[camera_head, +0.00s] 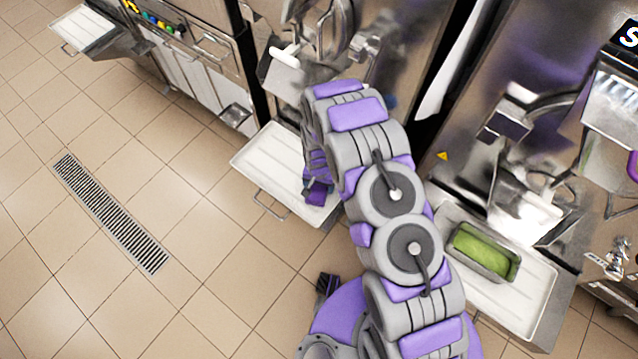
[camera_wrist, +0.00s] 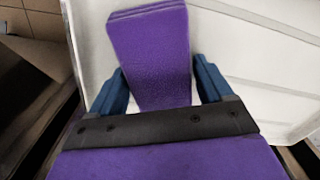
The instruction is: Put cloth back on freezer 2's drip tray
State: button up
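A purple folded cloth (camera_wrist: 150,55) with layered edges sits between the blue fingers of my gripper (camera_wrist: 160,85) in the wrist view. The fingertips lie close against both its sides, and the gripper looks shut on it. In the head view the cloth (camera_head: 319,194) is a small purple patch at the end of my gripper (camera_head: 316,182), over the white drip tray (camera_head: 262,168) of the middle freezer (camera_head: 385,60). The tray also fills the background of the wrist view (camera_wrist: 255,50). Whether the cloth touches the tray cannot be told. My arm covers the tray's right part.
On the right, another drip tray (camera_head: 530,300) holds a metal pan of green food (camera_head: 485,250) below a freezer (camera_head: 500,130). A third tray (camera_head: 82,30) sticks out at the upper left. The tiled floor (camera_head: 200,260) at left is clear, with a flush drain grate (camera_head: 110,213).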

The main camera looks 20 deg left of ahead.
jog(key=o, duration=0.3)
jog(key=shift+a, duration=0.15)
jog(key=shift+o, duration=0.2)
notch_tip(320, 180, up, 12)
jog(key=p, duration=0.3)
dwell(0.4)
dwell(0.5)
